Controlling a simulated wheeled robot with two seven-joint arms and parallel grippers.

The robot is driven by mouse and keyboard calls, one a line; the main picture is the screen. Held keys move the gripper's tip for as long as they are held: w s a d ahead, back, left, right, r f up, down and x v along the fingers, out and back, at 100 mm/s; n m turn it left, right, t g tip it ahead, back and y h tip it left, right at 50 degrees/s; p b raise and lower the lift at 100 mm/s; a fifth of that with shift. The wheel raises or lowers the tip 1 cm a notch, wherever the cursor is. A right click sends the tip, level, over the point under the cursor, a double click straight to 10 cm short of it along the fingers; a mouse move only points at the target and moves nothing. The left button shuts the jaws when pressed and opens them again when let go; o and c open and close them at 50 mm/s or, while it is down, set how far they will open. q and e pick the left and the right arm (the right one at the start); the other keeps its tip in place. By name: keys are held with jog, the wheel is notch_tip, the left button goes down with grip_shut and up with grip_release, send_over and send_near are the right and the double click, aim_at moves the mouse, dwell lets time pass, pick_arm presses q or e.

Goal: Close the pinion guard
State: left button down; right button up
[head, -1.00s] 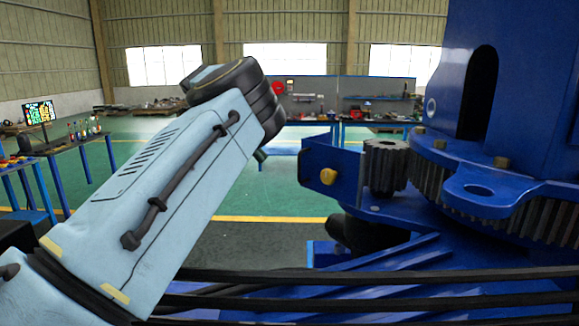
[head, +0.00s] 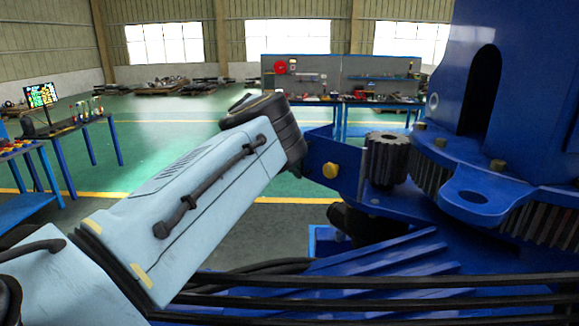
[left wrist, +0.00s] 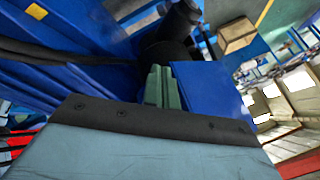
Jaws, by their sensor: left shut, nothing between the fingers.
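The pinion guard (head: 345,157) is a blue plate with a yellow bolt head, standing out to the left of the toothed grey pinion (head: 388,160). The pinion is uncovered on its near side and sits beside the large toothed ring. My left arm comes in from the left, and its dark wrist overlaps the guard's left end in the head view. My left gripper is hidden there. In the left wrist view, the greenish fingers of my left gripper (left wrist: 163,88) are together and empty, beside a blue panel (left wrist: 215,95), probably the guard. I cannot tell whether they touch it. My right gripper is out of view.
The blue crane body (head: 545,90) fills the right side. Black cables (head: 400,291) cross the front. A bench with tools (head: 340,98) stands at the back, and a table with a monitor (head: 42,97) at the left. Green floor between is clear.

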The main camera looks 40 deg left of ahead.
aim_at(308, 162)
pick_arm(q)
jog(key=shift+w, duration=0.1)
dwell(0.3)
jog(key=shift+w, duration=2.45)
jog(key=shift+d, duration=0.1)
